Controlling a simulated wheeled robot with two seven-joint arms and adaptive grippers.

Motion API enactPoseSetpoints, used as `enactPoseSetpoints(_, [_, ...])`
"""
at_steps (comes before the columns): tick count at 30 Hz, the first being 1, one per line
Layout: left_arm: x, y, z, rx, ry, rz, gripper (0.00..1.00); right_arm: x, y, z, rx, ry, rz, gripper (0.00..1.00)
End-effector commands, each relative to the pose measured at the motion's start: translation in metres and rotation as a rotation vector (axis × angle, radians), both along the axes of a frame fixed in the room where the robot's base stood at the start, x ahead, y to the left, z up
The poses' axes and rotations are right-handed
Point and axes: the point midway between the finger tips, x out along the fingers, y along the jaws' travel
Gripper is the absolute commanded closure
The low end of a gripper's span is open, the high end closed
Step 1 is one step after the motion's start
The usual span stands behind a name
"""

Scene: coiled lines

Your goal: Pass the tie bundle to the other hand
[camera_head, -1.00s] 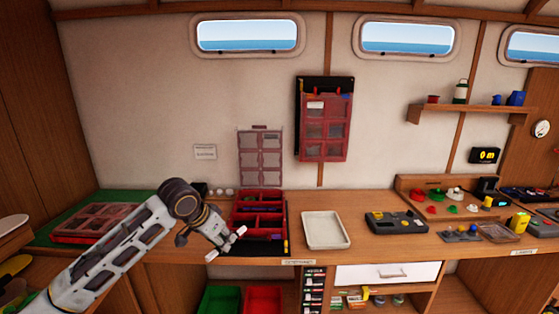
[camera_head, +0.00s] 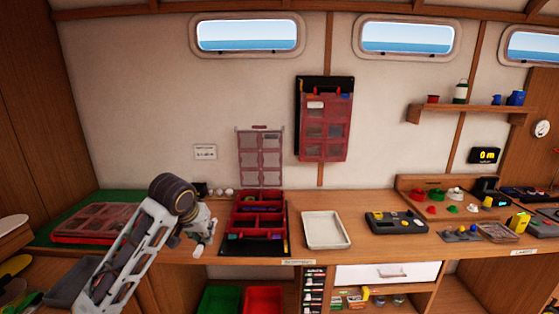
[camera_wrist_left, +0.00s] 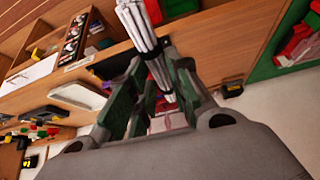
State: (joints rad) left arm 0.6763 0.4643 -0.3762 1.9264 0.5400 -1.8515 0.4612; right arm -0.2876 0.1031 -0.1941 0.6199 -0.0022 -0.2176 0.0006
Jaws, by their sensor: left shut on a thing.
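The tie bundle (camera_wrist_left: 138,24) is a sheaf of white strips with a dark band around it, in the left wrist view. My left gripper (camera_wrist_left: 152,82) is shut on it, and the white strips stick out past the fingers. In the head view my left gripper (camera_head: 206,232) is over the bench's front edge, left of the red open organizer. A small white end of the bundle (camera_head: 198,251) shows below it. My right gripper is in neither view.
The red organizer (camera_head: 234,212) stands open on the bench. A pale empty tray (camera_head: 326,230) and a dark device (camera_head: 396,222) are to its right. A closed red case (camera_head: 95,223) lies on a green mat at the left. Green and red bins are below.

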Motion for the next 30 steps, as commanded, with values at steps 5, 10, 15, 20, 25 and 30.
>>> enactPoseSetpoints(5, [-0.011, 0.002, -0.023, -0.001, 0.002, 0.018, 1.00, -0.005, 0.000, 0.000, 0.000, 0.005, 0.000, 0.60])
enactPoseSetpoints(10, [-0.022, 0.003, -0.045, 0.000, 0.003, 0.027, 1.00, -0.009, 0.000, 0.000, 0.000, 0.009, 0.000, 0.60])
enactPoseSetpoints(15, [-0.033, 0.003, -0.068, 0.000, 0.003, 0.036, 1.00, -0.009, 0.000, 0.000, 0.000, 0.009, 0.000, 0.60])
enactPoseSetpoints(20, [-0.043, 0.003, -0.089, 0.000, 0.004, 0.045, 1.00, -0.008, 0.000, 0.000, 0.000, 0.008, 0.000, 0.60])
enactPoseSetpoints(25, [-0.055, 0.004, -0.111, 0.000, 0.003, 0.053, 1.00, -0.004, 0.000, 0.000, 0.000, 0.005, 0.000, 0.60])
enactPoseSetpoints(30, [-0.067, 0.003, -0.133, -0.001, 0.002, 0.058, 1.00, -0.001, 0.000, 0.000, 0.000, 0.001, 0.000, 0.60])
